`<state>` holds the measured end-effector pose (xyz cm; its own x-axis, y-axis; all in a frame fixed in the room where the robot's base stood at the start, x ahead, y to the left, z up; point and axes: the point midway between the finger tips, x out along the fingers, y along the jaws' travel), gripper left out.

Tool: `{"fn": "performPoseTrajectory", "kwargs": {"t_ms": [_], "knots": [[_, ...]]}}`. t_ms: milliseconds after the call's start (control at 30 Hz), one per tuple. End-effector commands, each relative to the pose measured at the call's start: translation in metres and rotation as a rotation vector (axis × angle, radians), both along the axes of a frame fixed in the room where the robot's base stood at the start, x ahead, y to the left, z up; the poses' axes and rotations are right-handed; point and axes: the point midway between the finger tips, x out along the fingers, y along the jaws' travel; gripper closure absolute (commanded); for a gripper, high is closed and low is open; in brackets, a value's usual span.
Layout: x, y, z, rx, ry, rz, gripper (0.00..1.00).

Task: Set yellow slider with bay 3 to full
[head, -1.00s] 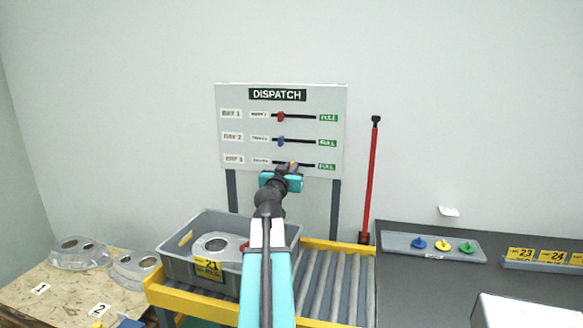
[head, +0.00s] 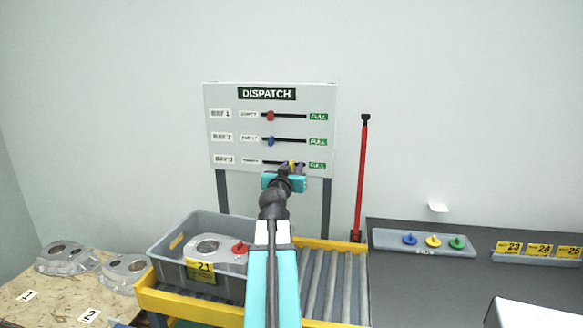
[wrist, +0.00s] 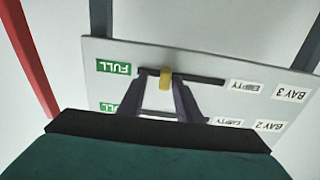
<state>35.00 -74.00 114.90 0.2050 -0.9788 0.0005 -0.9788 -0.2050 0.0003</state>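The yellow slider (head: 291,164) sits in the bottom slot of the dispatch board (head: 326,100), in the BAY 3 row. It is right of the slot's middle, towards the green FULL label (head: 317,165). In the wrist view the board appears upside down, and the yellow slider (wrist: 166,79) is near the FULL end with a short stretch of slot beyond it. My gripper (wrist: 162,76) is open, with one finger on each side of the slider. The finger away from FULL is close against it; a gap shows on the FULL side.
The red slider (head: 270,116) and blue slider (head: 271,141) are at the left of their slots. Below stand a roller conveyor (head: 335,285) and a grey crate (head: 160,262) holding a casting. A red pole (head: 361,180) stands right of the board.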

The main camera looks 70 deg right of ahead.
Motion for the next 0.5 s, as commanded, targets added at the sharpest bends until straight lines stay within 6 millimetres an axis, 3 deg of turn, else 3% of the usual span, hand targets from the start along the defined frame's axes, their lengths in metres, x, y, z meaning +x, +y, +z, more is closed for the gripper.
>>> {"fn": "performPoseTrajectory", "kwargs": {"t_ms": [500], "knots": [[0.002, 0.014, -0.002, 0.000, -0.001, 0.007, 0.69]]}}
